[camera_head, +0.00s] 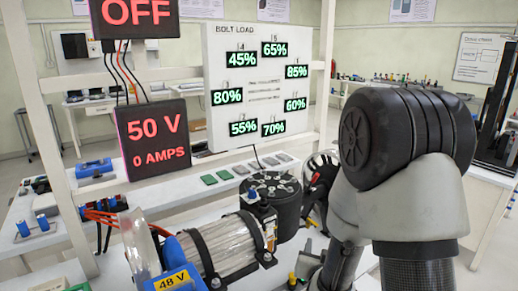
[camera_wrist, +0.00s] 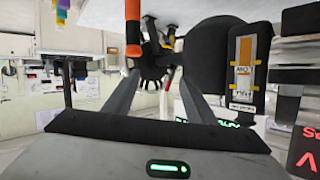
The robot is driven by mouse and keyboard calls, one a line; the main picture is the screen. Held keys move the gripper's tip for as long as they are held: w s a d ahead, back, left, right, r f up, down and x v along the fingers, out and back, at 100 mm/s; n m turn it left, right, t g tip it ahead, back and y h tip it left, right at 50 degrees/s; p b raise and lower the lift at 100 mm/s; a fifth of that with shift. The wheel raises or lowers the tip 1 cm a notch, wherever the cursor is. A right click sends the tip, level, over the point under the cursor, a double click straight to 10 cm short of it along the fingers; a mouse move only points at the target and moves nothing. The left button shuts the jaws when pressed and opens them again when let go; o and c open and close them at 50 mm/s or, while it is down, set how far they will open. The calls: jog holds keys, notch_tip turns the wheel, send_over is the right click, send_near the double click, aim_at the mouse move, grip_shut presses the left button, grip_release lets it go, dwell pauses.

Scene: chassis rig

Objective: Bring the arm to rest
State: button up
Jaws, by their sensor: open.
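My arm fills the right of the head view, with a large black ribbed joint above a pale grey link and a dark woven section. It is bent, not straight, and hangs over the bench. My gripper (camera_wrist: 158,88) shows in the wrist view with two grey fingers spread wide apart. Nothing is held between them. A dark round finned part (camera_wrist: 153,72) appears beyond the gap, apart from the fingers as far as I can tell. In the head view the fingers are hidden or cannot be made out behind the arm.
A 50 V display (camera_head: 156,138) and a bolt load board (camera_head: 262,85) stand behind. An orange-labelled block (camera_wrist: 243,65) is near the right finger.

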jog(key=s+a+r+n+g+y+p, duration=0.1)
jog(key=a+r, duration=0.1)
jog(key=r, duration=0.4)
jog(key=s+a+r+n+g+y+p, duration=0.1)
jog(key=s+a+r+y+p, duration=0.1)
jog(key=r, duration=0.3)
jog(key=s+r+g+p, duration=0.1)
jog(key=s+r+g, duration=0.1)
jog(key=s+r, duration=0.2)
jog(key=s+r+n+g+p, duration=0.1)
jog(key=s+r, duration=0.4)
jog(key=s, duration=0.6)
jog(key=s+r+n+g+p, duration=0.1)
jog(key=s+r+g, duration=0.2)
jog(key=s, duration=0.4)
jog(key=shift+s+r+p, duration=0.25)
jog(key=shift+r+p, duration=0.1)
jog(key=shift+r, duration=0.3)
